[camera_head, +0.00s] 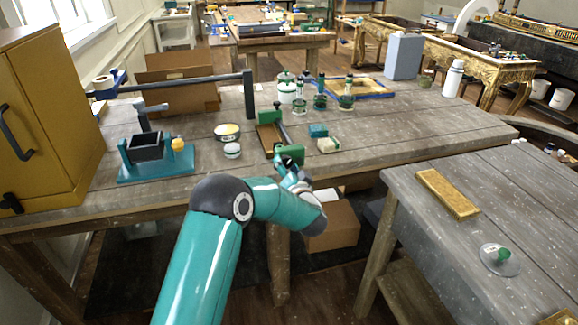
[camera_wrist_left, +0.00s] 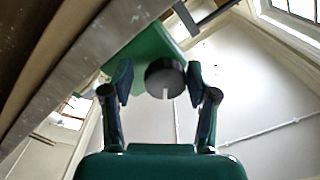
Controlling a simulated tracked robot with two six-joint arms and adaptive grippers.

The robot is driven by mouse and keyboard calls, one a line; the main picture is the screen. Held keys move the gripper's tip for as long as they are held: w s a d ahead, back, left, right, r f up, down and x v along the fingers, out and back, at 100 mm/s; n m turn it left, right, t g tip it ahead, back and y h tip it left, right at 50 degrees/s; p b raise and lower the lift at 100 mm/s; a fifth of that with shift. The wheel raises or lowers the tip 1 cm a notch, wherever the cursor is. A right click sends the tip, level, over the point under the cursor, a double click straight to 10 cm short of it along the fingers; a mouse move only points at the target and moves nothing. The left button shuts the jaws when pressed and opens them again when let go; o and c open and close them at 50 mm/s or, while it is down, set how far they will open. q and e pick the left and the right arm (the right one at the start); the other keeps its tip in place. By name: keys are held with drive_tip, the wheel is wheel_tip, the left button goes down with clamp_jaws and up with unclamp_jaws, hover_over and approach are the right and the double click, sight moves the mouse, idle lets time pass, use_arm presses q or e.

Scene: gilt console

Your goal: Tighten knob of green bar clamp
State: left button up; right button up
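The green bar clamp (camera_head: 290,154) lies along the wooden table with one green jaw at the table's front edge. Its second green jaw and dark bar are farther back. In the left wrist view, the green jaw (camera_wrist_left: 150,48) carries a round black knob (camera_wrist_left: 165,80) with a white line on its face. My left gripper (camera_head: 287,168) is at the front of the clamp. My right gripper is not in view.
On the table (camera_head: 380,152) are a teal block (camera_head: 318,130), a cream block (camera_head: 328,145), a small white jar (camera_head: 232,150), a tin (camera_head: 227,131) and several green pots behind. A teal-based vise (camera_head: 150,165) stands left. A second table (camera_head: 470,225) is at right.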

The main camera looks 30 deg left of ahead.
use_arm(q)
drive_tip(key=shift+a+r, duration=0.1)
drive_tip(key=shift+r, duration=0.1)
drive_tip(key=v, duration=1.2)
drive_tip(key=shift+w+f, duration=0.1)
drive_tip(key=shift+f, duration=0.1)
